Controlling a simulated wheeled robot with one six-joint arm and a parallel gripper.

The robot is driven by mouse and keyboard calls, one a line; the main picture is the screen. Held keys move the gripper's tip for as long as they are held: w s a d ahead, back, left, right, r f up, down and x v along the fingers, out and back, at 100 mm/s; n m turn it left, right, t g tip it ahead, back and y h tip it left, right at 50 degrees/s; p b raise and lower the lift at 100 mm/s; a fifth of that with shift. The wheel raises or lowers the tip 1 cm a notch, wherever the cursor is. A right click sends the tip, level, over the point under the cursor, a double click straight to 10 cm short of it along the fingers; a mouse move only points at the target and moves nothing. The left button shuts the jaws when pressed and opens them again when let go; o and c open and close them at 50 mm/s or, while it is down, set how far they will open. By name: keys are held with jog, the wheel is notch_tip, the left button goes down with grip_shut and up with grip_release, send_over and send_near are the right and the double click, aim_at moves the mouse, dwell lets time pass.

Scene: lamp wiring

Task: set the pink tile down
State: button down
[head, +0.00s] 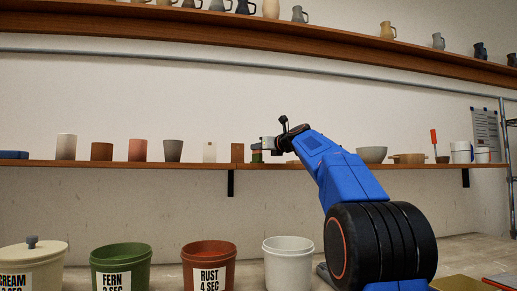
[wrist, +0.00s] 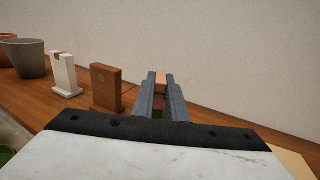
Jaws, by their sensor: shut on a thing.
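My gripper (wrist: 161,84) is shut on the pink tile (wrist: 161,78), whose pinkish upper part shows between the fingertips in the wrist view. Green shows lower down between the fingers; I cannot tell whether it is part of the tile. In the head view my gripper (head: 260,149) is at the shelf, just right of a brown upright tile (head: 237,153). The held tile is small and mostly hidden there, and I cannot tell whether it touches the shelf. A white upright tile (head: 209,152) stands farther left; both standing tiles also show left of my fingers in the wrist view.
The wooden shelf (head: 200,164) carries several cups at left and a grey bowl (head: 371,154) at right. Below stand a lidded cream bucket (head: 32,262), a green FERN bucket (head: 121,255), a RUST bucket (head: 209,253) and a white bucket (head: 289,262). The wall is close behind the shelf.

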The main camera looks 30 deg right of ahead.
jog(key=c, duration=1.8)
grip_release()
jog(key=shift+f, duration=0.1)
jog(key=shift+o, duration=0.2)
jog(key=s+d, duration=0.1)
jog(key=s, duration=1.1)
jog(key=shift+d, duration=0.2)
